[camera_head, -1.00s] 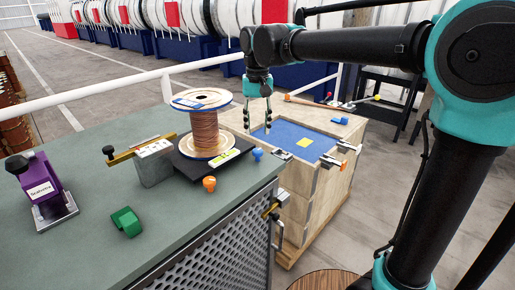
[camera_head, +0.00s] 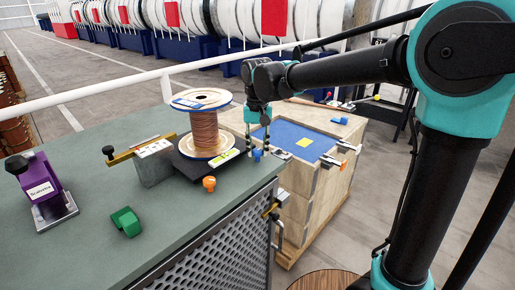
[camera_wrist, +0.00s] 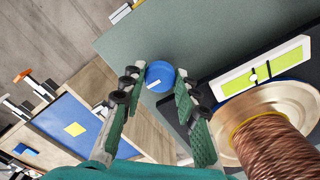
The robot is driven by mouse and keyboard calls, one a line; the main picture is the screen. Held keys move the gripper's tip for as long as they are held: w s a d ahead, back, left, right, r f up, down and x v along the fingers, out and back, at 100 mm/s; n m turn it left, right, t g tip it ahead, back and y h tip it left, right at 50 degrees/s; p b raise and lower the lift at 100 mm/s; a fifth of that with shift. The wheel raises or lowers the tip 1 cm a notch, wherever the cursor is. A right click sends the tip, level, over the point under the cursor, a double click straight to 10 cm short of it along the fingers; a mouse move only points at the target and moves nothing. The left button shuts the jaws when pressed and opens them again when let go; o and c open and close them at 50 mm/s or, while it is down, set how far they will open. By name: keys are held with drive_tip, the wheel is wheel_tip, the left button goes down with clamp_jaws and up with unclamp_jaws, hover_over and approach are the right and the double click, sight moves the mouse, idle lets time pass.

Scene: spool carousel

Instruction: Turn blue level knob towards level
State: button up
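The blue level knob (camera_head: 257,155) sits at the right edge of the black platform under the copper spool (camera_head: 205,134). In the wrist view the blue knob (camera_wrist: 160,75) shows a short white mark on its top and lies between the fingertips. My gripper (camera_head: 258,148) is open, with one finger on each side of the knob; it also shows in the wrist view (camera_wrist: 157,95). I cannot tell whether the fingers touch the knob. A bubble level (camera_wrist: 262,66) with a yellow-green face lies on the platform beside the spool.
An orange knob (camera_head: 209,183) stands at the platform's front corner. A green block (camera_head: 126,222) and a purple device (camera_head: 41,183) sit on the green bench (camera_head: 90,250). A wooden crate (camera_head: 310,190) with a blue top stands to the right, close to the arm.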

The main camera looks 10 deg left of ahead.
drive_tip(key=c, duration=0.5)
drive_tip(key=shift+n, duration=0.3)
drive_tip(key=n, duration=0.4)
drive_tip(key=shift+n, duration=2.5)
drive_tip(key=o, duration=0.9)
drive_tip(key=shift+c, duration=0.2)
